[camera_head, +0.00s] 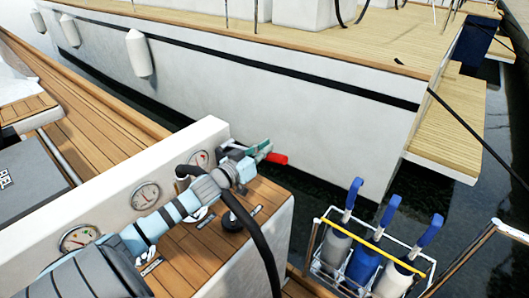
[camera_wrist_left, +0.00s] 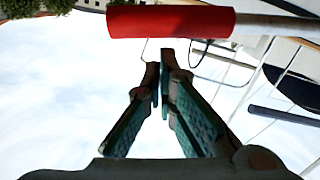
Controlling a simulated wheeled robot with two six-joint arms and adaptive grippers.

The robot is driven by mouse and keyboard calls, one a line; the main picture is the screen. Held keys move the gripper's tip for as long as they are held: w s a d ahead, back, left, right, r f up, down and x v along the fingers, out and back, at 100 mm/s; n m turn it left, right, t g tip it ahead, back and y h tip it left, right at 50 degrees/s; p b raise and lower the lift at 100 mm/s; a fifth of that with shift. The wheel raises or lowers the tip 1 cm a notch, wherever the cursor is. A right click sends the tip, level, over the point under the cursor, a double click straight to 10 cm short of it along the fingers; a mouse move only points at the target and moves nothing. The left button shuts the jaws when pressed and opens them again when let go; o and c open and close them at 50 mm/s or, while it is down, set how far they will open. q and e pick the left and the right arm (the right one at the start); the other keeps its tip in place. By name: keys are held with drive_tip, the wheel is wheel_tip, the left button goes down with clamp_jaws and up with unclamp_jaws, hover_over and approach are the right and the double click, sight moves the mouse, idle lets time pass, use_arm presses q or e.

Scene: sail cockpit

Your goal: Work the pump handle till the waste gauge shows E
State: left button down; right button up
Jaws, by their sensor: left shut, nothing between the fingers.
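The pump handle's red grip (camera_head: 278,158) shows at the right end of the wooden console top. In the left wrist view the red grip (camera_wrist_left: 172,22) lies across the top on a thin rod, just beyond my fingertips. My left gripper (camera_head: 264,150) is shut and empty beside the grip in the head view; its fingertips (camera_wrist_left: 160,66) meet in the wrist view. Whether they touch the grip I cannot tell. Three round gauges (camera_head: 145,196) line the white upright panel; their letters are too small to read. My arm hides part of the console. My right gripper is not in view.
A dark round fitting (camera_head: 232,221) sits on the console top. A rack (camera_head: 322,262) with several blue-handled bottles stands at lower right. A white boat hull (camera_head: 300,110) lies beyond dark water. A teak side deck (camera_head: 90,115) runs at left.

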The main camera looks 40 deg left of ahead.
use_arm(q)
drive_tip(key=shift+w+d+f, duration=0.15)
drive_tip(key=shift+f, duration=0.1)
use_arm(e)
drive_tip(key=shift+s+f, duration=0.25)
